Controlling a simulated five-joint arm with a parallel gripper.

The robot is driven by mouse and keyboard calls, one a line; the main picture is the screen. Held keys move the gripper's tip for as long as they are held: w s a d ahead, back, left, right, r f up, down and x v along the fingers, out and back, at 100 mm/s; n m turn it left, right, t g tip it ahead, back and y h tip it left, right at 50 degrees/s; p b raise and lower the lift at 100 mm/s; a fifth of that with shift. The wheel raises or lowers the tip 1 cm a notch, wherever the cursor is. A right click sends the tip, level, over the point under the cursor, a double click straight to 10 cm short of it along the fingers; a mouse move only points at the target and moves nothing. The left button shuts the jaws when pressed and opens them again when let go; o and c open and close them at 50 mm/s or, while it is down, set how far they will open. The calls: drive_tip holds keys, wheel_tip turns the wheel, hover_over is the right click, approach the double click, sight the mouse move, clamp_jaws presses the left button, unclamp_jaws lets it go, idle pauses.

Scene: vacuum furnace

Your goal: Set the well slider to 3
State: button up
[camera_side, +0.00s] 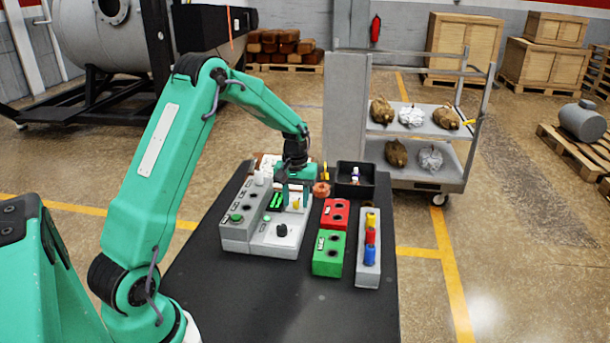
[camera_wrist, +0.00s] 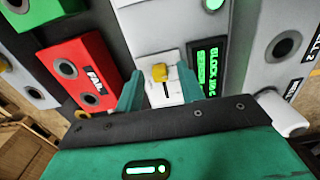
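The well slider has a yellow knob (camera_wrist: 160,72) on a white plate with a dark slot, seen in the wrist view. Small marks beside the slot are too small to read. In the side view the yellow knob (camera_side: 296,204) shows on the light grey console (camera_side: 275,238), below my gripper (camera_side: 295,194). In the wrist view my gripper (camera_wrist: 159,75) is open, with one green finger on each side of the knob. Gaps show between the fingers and the knob. A green lit display (camera_wrist: 208,70) sits right of the slider in the wrist view.
A grey box with a green button (camera_side: 237,218) adjoins the console's left. A red box (camera_side: 335,214), a green box (camera_side: 329,254) and a rack with coloured pieces (camera_side: 369,245) stand to the right. A black bin (camera_side: 355,181) is behind. The table front is clear.

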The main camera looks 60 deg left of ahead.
sight(300, 198)
clamp_jaws()
drive_tip(key=shift+w+a+r, duration=0.1)
drive_tip(key=shift+w+a, duration=1.8)
unclamp_jaws()
